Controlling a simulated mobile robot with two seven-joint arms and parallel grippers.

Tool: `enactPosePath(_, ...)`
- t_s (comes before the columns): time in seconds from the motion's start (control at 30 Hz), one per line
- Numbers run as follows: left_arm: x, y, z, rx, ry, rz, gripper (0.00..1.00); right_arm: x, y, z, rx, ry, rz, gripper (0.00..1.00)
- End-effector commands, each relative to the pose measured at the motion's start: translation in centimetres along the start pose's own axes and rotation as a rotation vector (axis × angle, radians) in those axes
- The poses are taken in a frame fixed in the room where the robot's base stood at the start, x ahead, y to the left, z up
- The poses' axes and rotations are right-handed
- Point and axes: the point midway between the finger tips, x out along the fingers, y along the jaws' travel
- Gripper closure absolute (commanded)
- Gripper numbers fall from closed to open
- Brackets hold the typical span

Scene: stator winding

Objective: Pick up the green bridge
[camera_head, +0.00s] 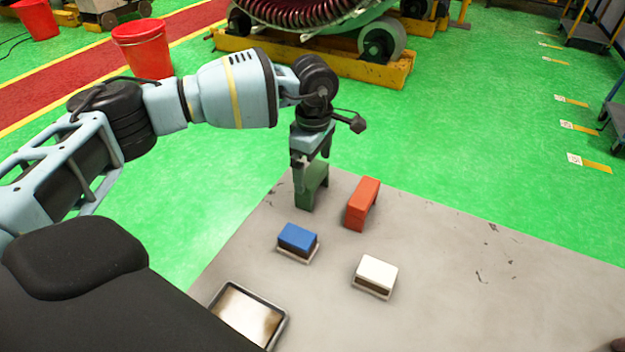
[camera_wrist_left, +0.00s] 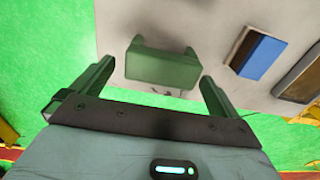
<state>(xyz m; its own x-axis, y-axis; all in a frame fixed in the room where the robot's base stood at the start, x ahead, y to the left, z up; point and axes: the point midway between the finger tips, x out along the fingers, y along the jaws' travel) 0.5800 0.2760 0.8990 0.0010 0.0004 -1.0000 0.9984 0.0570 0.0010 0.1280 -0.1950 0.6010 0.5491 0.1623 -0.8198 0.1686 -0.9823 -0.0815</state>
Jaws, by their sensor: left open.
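The green bridge (camera_head: 313,187) stands on the grey table at its far left edge. My left gripper (camera_head: 312,166) is directly over it, pointing down and open, with part of the bridge hidden behind a finger. In the left wrist view the green bridge (camera_wrist_left: 161,64) shows between and just beyond the two spread fingers of the gripper (camera_wrist_left: 157,76). I see a gap between each finger and the block in that view. Whether the fingertips reach down beside the bridge is hard to tell. My right gripper is not in view.
A red bridge (camera_head: 362,204) stands close to the right of the green one. A blue block (camera_head: 297,237) and a white block (camera_head: 377,271) sit on small bases nearer. A metal tray (camera_head: 281,325) lies at the near left. The table's right side (camera_head: 500,270) is mostly clear.

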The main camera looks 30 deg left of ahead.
Motion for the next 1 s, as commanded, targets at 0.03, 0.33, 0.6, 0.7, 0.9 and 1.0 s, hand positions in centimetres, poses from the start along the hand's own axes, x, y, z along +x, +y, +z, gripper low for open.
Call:
enactPosePath(0.03, 0.4, -0.1, 0.0, 0.000, 0.001, -0.002, 0.00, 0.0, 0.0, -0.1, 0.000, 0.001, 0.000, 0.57)
enactPosePath(0.33, 4.3, -0.5, -0.1, 0.000, 0.000, -0.003, 0.00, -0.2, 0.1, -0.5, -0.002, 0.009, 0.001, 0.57)
enactPosePath(0.6, 5.1, -0.4, -0.1, -0.001, -0.001, -0.001, 0.00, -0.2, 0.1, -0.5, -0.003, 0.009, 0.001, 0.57)
enactPosePath(0.7, 5.1, -0.4, -0.1, -0.001, -0.001, -0.001, 0.03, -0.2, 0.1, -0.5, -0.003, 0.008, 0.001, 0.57)
enactPosePath(0.9, 5.1, -0.4, -0.1, -0.001, 0.000, -0.001, 0.29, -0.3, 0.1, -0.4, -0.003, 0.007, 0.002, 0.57)
enactPosePath(1.0, 5.0, -0.4, -0.1, -0.001, 0.000, -0.001, 0.42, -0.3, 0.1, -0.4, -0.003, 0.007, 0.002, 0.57)
